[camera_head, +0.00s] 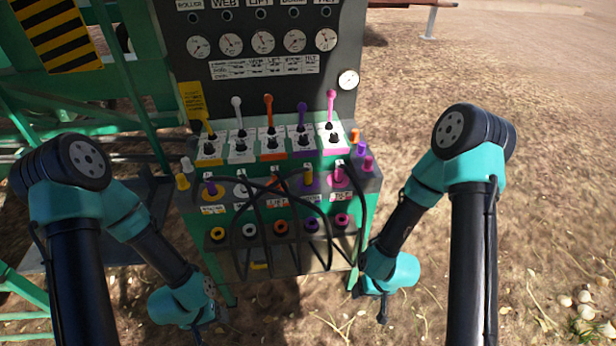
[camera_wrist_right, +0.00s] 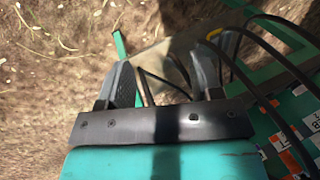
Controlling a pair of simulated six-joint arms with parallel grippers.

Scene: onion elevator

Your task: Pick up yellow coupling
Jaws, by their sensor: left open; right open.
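Yellow shows at two couplings in the head view. One yellow coupling (camera_head: 308,175) sits upright in the purple-labelled socket row, with a dark hose near it. Another yellow-tipped piece (camera_head: 183,181) stands at the panel's left edge. My left gripper (camera_head: 212,315) is low at the panel's lower left, open and apart from both. My right gripper (camera_head: 378,302) is low at the panel's lower right. It is open in the right wrist view (camera_wrist_right: 163,75), with dark hoses beyond its fingers. A small yellow part (camera_wrist_right: 214,33) shows near the right finger there; I cannot tell what it is.
The control panel (camera_head: 265,95) carries gauges and several coloured levers. Black hoses (camera_head: 262,215) loop across its front over a row of coloured ring sockets (camera_head: 281,227). Green machine frame (camera_head: 125,70) stands at left. Open dirt ground (camera_head: 540,170) lies at right.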

